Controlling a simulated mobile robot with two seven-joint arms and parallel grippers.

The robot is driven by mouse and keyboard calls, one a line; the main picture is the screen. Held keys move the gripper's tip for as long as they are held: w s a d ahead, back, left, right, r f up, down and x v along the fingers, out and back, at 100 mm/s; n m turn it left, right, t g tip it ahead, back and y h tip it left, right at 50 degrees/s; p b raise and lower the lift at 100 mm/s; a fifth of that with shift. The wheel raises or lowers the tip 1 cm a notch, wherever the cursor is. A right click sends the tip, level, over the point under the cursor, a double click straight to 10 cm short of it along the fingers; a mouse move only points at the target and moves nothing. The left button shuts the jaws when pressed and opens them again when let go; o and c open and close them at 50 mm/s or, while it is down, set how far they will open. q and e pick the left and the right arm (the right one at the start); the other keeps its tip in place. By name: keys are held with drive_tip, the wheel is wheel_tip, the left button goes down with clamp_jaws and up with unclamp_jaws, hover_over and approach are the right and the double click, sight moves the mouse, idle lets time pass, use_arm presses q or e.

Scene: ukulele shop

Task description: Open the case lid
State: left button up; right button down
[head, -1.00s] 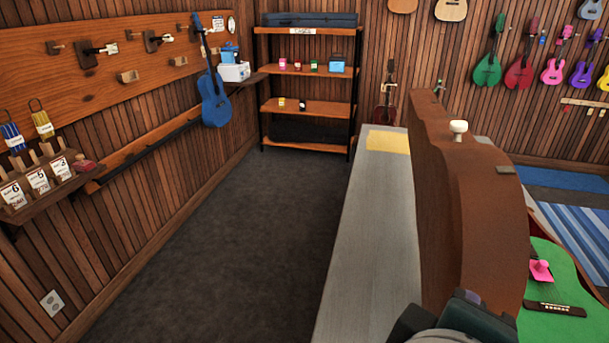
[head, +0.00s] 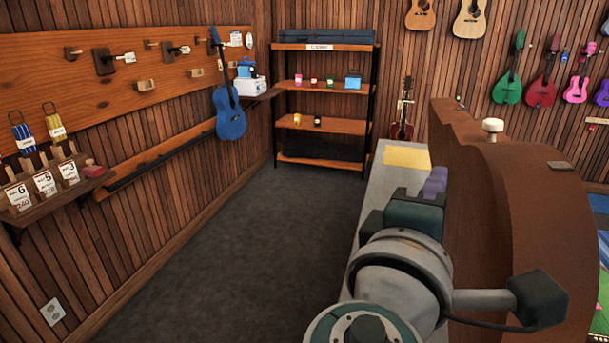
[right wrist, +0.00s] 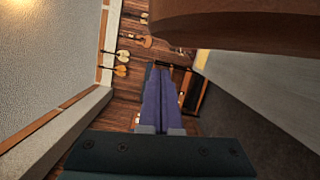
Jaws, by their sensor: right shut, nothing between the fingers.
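The lower case body is hidden or out of frame. My left gripper is not in view.
Open dark floor (head: 240,250) lies to the left. A shelf rack (head: 320,128) stands at the back, and a blue ukulele (head: 230,112) hangs on the left wall.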

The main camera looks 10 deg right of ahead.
sight(557, 175)
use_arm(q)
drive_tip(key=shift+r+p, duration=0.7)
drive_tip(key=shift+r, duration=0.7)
use_arm(e)
drive_tip(key=shift+s+d+r, duration=0.15)
drive_tip(key=shift+s+d, duration=0.35)
drive_tip(key=shift+d, duration=0.2)
drive_tip(key=shift+s+d+r, duration=0.1)
drive_tip(key=shift+s+d, duration=0.4)
drive_tip(key=shift+d, duration=0.2)
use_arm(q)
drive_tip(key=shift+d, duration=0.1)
use_arm(e)
drive_tip(key=s+d+p, duration=0.1)
drive_tip(key=d, duration=0.1)
drive_tip(key=s+d+r+m+p, duration=0.1)
drive_tip(key=d, duration=0.1)
drive_tip(key=s+d+r+m+p, duration=0.1)
drive_tip(key=d, duration=0.1)
drive_tip(key=shift+s+r+g, duration=0.2)
drive_tip(key=shift+s+g, duration=0.1)
drive_tip(key=shift+s, duration=0.1)
drive_tip(key=shift+s+d, duration=0.15)
drive_tip(key=shift+d, duration=0.15)
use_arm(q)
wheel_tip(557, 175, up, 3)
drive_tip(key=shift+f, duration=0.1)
